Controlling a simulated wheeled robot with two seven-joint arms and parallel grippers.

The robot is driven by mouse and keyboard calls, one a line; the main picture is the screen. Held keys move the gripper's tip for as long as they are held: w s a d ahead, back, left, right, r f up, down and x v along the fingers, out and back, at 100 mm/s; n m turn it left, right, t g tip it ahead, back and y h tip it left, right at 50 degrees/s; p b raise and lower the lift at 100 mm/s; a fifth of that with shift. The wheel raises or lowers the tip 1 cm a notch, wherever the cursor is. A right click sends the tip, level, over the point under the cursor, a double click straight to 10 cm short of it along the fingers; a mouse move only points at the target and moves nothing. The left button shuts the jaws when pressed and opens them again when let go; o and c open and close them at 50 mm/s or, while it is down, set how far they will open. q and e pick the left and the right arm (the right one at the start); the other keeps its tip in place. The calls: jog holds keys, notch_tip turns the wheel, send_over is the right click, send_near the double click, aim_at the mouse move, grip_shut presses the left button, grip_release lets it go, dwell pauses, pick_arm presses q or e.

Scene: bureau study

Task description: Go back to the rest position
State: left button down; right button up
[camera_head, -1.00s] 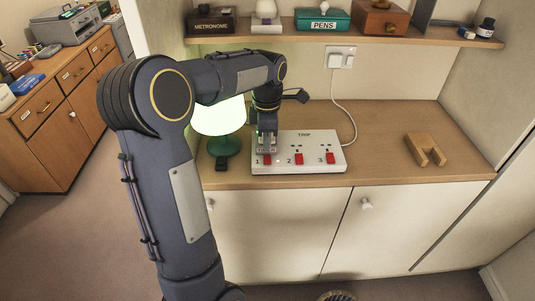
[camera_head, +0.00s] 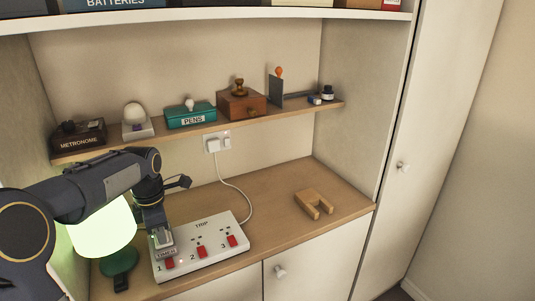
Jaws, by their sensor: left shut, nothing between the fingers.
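My left gripper (camera_head: 163,248) is shut and empty. It points down at the left end of the white power strip (camera_head: 202,262), by the switch marked 1, and I cannot tell whether it touches it. The strip is marked TRIP and has red switches 1, 2 and 3. My left arm comes in from the left, in front of part of the lamp. My right gripper is not in view.
A lit lamp with a green base (camera_head: 119,260) stands left of the strip. A wooden U-shaped block (camera_head: 314,204) lies to the right on the desktop (camera_head: 270,195). A shelf (camera_head: 215,125) above holds a metronome, a pens box (camera_head: 190,115) and other items. The desktop between strip and block is clear.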

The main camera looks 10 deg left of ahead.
pick_arm(q)
jog(key=s+d+m+t+h, duration=0.2)
jog(key=s+d+m, duration=0.6)
jog(key=s+m, duration=0.2)
jog(key=s+d+m+t+h, duration=0.1)
jog(key=s+d+m+t, duration=0.2)
jog(key=s+d+m, duration=0.6)
jog(key=s+m, duration=0.2)
jog(key=m, duration=0.3)
jog(key=shift+s+d+r+t+h, duration=0.2)
jog(key=shift+s+r+t+h, duration=0.1)
jog(key=shift+h, duration=0.1)
